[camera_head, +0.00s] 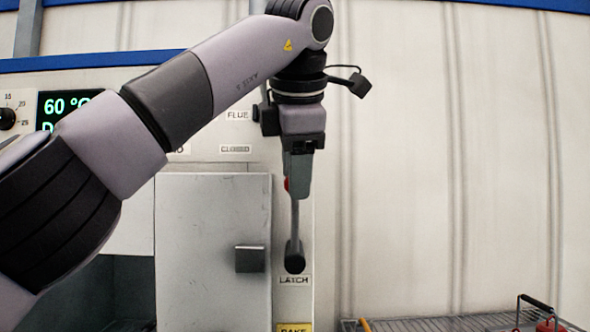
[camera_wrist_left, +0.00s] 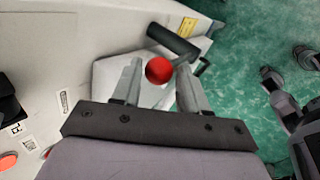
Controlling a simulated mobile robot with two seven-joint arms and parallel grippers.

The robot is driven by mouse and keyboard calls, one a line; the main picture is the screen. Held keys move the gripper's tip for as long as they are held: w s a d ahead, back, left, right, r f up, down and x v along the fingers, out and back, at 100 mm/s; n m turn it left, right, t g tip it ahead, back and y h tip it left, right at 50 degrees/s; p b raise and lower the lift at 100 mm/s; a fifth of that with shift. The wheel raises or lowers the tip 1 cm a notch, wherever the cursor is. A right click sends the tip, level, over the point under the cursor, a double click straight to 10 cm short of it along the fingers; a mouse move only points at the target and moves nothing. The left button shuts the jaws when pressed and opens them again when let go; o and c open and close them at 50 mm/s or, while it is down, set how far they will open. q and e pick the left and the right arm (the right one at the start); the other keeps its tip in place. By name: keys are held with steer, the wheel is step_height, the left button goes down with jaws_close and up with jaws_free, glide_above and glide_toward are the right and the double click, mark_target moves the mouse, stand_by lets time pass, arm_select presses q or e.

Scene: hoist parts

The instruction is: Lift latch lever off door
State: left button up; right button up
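The latch lever (camera_head: 295,222) is a thin grey rod standing upright on the frame just right of the grey door (camera_head: 205,225). Its black hub (camera_head: 294,258) is at the bottom, above the "LATCH" label, and also shows in the left wrist view (camera_wrist_left: 173,44). The lever's red knob (camera_wrist_left: 158,70) is at the top; in the head view it is mostly hidden behind my gripper. My left gripper (camera_head: 297,193) points down at the knob. In the left wrist view its fingers (camera_wrist_left: 160,66) are open, one on either side of the knob, with gaps showing.
A square grey handle (camera_head: 250,259) sticks out from the door, left of the lever. A display panel (camera_head: 65,110) is at the upper left. A wire rack (camera_head: 440,325) with a black-handled item (camera_head: 535,303) is at the lower right. The wall right of my gripper is clear.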

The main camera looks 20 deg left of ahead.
arm_select(q)
steer(key=p+v, duration=0.1)
steer(key=v, duration=0.6)
stand_by(0.5)
stand_by(0.6)
